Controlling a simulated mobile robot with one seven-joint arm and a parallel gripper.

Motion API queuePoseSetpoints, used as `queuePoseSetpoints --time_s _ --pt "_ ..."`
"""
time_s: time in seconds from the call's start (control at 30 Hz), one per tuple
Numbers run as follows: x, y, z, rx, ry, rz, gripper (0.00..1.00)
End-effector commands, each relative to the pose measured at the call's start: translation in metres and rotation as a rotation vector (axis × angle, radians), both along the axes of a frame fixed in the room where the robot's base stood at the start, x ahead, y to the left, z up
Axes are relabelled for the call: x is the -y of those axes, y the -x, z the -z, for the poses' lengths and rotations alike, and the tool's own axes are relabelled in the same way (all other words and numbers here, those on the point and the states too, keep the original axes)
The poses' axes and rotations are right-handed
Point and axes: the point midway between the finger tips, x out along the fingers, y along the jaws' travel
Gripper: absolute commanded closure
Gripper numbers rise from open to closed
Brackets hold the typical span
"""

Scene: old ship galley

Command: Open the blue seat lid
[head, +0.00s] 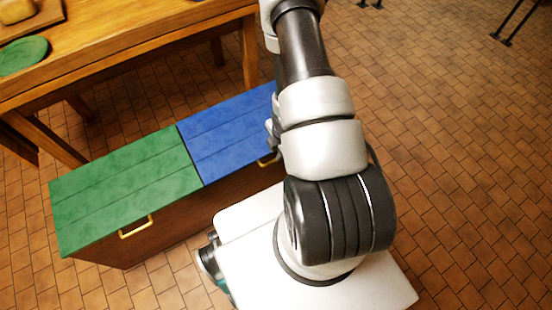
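The blue seat lid (228,132) is the right half of the top of a low wooden bench (190,217), left of my arm in the head view. It lies flat and shut, level with the green lid (128,188) beside it. Part of a brass handle (268,159) shows at its front edge. My arm hides the lid's right end. My gripper is out of the picture, beyond the top edge, so its opening and what it may hold are hidden.
A wooden table (130,42) stands behind the bench, with a green plate (22,56) and a board on it. The green lid has its own brass handle (135,227). The tiled floor (460,130) to the right is mostly clear, with dark metal legs at the top right.

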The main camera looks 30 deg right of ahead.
Motion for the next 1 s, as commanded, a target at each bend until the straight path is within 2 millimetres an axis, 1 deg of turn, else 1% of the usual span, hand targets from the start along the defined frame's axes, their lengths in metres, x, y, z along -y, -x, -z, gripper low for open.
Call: queuePoseSetpoints --time_s 0.03,0.1,0.2,0.3,0.47,0.7,0.73,0.8,0.83,1.0 --pt "0.0 -0.001 0.014 -0.001 -0.001 0.001 0.83" --pt "-0.001 -0.004 0.026 -0.002 -0.001 0.001 0.83" --pt "-0.001 -0.007 0.04 -0.001 -0.001 0.002 0.83" --pt "0.0 -0.009 0.05 -0.001 0.0 0.001 0.83" --pt "0.0 -0.011 0.056 0.0 0.0 0.001 0.83" --pt "0.0 -0.011 0.056 0.0 0.0 0.001 0.83" --pt "0.0 -0.011 0.056 0.0 0.0 0.001 0.86" --pt "0.0 -0.011 0.056 0.0 0.0 0.001 0.98" --pt "0.0 -0.011 0.056 0.0 0.0 0.001 1.0" --pt "0.0 -0.011 0.056 0.0 0.0 0.001 1.0"
